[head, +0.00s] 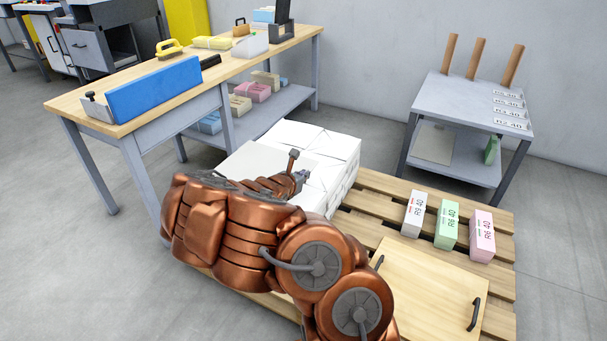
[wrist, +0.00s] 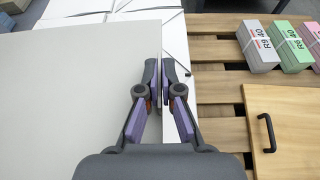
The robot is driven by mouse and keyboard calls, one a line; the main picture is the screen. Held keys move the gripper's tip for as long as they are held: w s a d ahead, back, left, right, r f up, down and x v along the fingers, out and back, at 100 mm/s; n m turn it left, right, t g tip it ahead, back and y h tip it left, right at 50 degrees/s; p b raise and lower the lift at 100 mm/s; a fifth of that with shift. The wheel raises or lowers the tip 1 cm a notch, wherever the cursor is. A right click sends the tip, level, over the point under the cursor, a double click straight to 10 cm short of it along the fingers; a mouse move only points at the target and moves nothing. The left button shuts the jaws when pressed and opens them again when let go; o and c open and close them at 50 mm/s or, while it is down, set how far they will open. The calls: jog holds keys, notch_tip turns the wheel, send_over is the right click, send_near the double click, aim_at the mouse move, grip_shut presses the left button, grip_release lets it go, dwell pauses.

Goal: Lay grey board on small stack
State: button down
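The grey board (wrist: 70,90) is a large, flat, pale sheet filling the left of the wrist view. In the head view, part of it (head: 247,160) shows level above white wrapped bundles, partly hidden by my arm. My gripper (wrist: 162,68) has its fingers close together on the board's right edge; in the head view the gripper (head: 302,176) is over the bundles. The white stack (head: 325,172) stands on a wooden pallet, its near side hidden by my arm. I cannot tell whether the board touches it.
White, green (head: 447,226) and pink (head: 482,234) labelled blocks stand on the pallet (head: 385,187), right of the stack. A wooden board with black handles (head: 425,285) lies in front of them. A workbench (head: 75,104) stands left, a grey table with wooden posts (head: 455,88) back right.

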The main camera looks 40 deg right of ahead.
aim_at(303, 199)
jog(key=shift+f+b, duration=2.4)
jog(key=shift+f, duration=0.75)
jog(key=shift+f+b, duration=0.55)
jog(key=shift+f, duration=0.1)
jog(key=c, duration=1.2)
grip_release()
jog(key=shift+c, duration=0.2)
jog(key=shift+v, duration=6.05)
